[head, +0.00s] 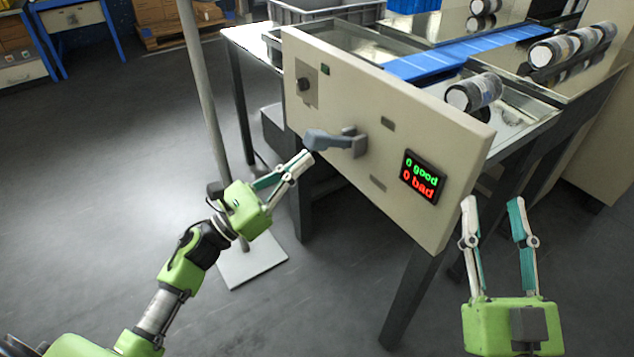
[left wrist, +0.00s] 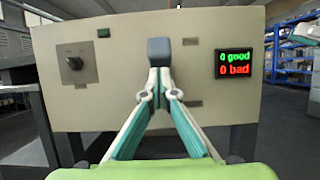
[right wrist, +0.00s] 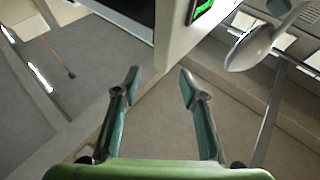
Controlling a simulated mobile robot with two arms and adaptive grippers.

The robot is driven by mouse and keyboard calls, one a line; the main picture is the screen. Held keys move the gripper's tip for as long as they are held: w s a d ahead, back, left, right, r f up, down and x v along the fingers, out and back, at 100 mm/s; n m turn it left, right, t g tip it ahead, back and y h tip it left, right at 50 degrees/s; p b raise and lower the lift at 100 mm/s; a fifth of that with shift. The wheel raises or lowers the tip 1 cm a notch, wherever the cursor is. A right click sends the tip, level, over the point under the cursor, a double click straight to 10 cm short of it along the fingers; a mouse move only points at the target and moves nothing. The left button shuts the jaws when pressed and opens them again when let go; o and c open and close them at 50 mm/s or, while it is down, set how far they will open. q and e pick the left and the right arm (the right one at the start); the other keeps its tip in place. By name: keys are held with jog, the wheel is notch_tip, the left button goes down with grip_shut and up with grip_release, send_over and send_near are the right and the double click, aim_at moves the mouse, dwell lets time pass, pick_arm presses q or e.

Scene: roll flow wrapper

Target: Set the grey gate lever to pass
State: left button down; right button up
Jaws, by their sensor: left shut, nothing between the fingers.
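The grey gate lever (head: 335,141) is mounted on the beige panel (head: 400,100) and its handle sticks out to the left in the head view. In the left wrist view the lever's dark end (left wrist: 159,50) is straight ahead. My left gripper (head: 307,157) is shut and empty, its fingertips close to the handle's free end. In the left wrist view its tips (left wrist: 160,75) overlap the lower edge of the lever's end; whether they touch, I cannot tell. My right gripper (head: 492,205) is open and empty, right of the panel; its fingers show in the right wrist view (right wrist: 159,80).
Two small plates (head: 388,124) (head: 378,183) sit above and below the lever. A dark knob (head: 304,84) is at the panel's left. Rolls (head: 474,92) lie behind it near a blue belt (head: 460,55). A grey pole (head: 205,90) stands left.

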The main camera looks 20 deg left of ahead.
pick_arm(q)
jog(key=shift+r+g+y+p, duration=0.4)
jog(key=shift+r+g+p, duration=0.3)
jog(key=shift+p, duration=1.1)
pick_arm(e)
jog(key=s+d+f+g+h, duration=0.1)
jog(key=f+g, duration=0.4)
jog(key=f, duration=0.5)
jog(key=s+d+f+g+h, duration=0.2)
jog(key=f+g, duration=0.3)
jog(key=f, duration=0.5)
jog(key=shift+d+g+h, duration=0.25)
jog(key=shift+g+h, duration=0.15)
pick_arm(q)
jog(key=shift+r, duration=0.1)
pick_arm(e)
jog(key=shift+f, duration=0.1)
pick_arm(q)
jog(key=shift+w, duration=0.1)
